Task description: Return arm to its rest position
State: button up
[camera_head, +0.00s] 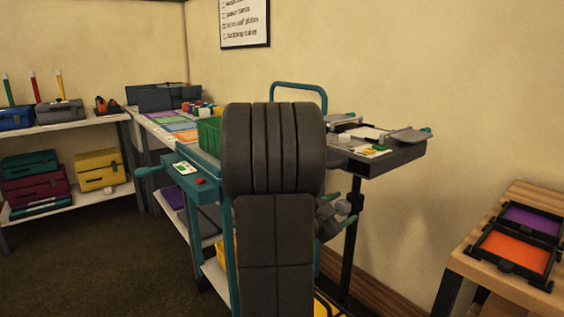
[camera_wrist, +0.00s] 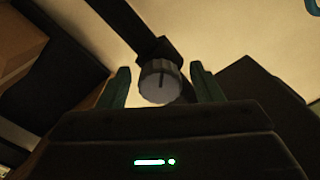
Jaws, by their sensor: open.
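My gripper (camera_wrist: 160,68) is open, with its two teal fingers apart in the wrist view. A round grey knob (camera_wrist: 158,84) with a dark mark shows between the fingers, in front of a dark post (camera_wrist: 140,28). I cannot tell whether the fingers touch it. In the head view my gripper (camera_head: 341,208) is low at the right of my arm, beside the black post (camera_head: 356,235) under a dark tray (camera_head: 400,155). My dark arm stands upright in the middle of the head view and hides part of the cart behind it.
A teal cart (camera_head: 205,200) with a green bin (camera_head: 209,134) stands close behind my arm. A wooden stand (camera_head: 475,250) with orange and purple trays is at the right. White shelves (camera_head: 70,205) with cases are at the left. Open carpet (camera_head: 110,265) lies at the lower left.

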jog(key=n+p, duration=0.1)
jog(key=n, duration=0.3)
jog(key=shift+n+p, duration=0.3)
jog(key=shift+p, duration=0.1)
jog(key=shift+n+p, duration=0.4)
jog(key=shift+n, duration=1.6)
jog(key=shift+s+f, duration=0.1)
